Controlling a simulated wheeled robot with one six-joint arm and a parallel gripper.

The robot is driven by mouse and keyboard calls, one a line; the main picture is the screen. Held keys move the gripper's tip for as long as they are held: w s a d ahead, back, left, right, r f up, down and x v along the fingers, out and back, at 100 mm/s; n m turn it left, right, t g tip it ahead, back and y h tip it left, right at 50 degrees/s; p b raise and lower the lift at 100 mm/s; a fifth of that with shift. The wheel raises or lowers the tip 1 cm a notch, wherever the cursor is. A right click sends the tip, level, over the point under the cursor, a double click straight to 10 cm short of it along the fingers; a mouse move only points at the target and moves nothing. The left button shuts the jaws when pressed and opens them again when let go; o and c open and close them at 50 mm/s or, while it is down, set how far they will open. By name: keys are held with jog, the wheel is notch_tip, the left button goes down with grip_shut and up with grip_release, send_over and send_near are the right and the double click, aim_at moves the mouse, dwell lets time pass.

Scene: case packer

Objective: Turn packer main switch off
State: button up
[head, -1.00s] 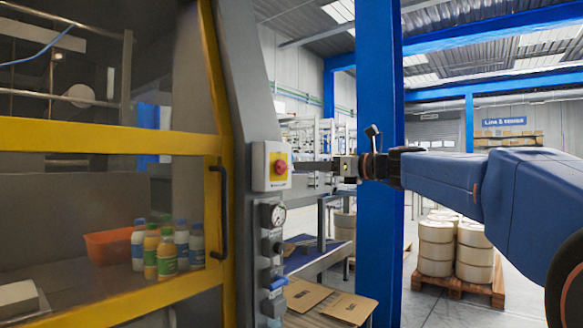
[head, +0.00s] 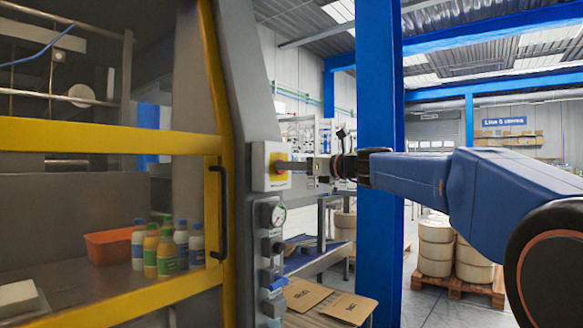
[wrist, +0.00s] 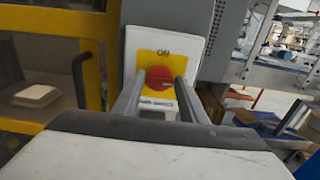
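The packer's main switch is a red knob (head: 281,165) on a yellow plate, set in a pale box (head: 262,178) on the grey machine post. In the wrist view the red knob (wrist: 159,78) is face-on, with small lettering above and below that I cannot read surely. My gripper (head: 291,165) points left, its fingertips at the knob. In the wrist view my gripper's two fingers (wrist: 160,82) are apart, one on each side of the knob, with a slight gap seeming to show. Whether they touch it is hard to tell.
Below the switch, the post carries a gauge (head: 277,215) and several small controls. A yellow-framed guard door with a black handle (head: 219,212) is to the left; bottles and an orange bin (head: 108,246) show behind it. A blue pillar (head: 380,100) stands behind my arm.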

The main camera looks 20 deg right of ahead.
jog(key=c, duration=0.5)
jog(key=shift+n, duration=0.4)
jog(key=shift+s+a+f+n, duration=0.1)
jog(key=shift+f+n, duration=0.05)
jog(key=shift+n, duration=4.15)
jog(key=shift+s+a+f+n, duration=0.1)
jog(key=shift+f+n, duration=0.05)
jog(key=shift+n, duration=4.15)
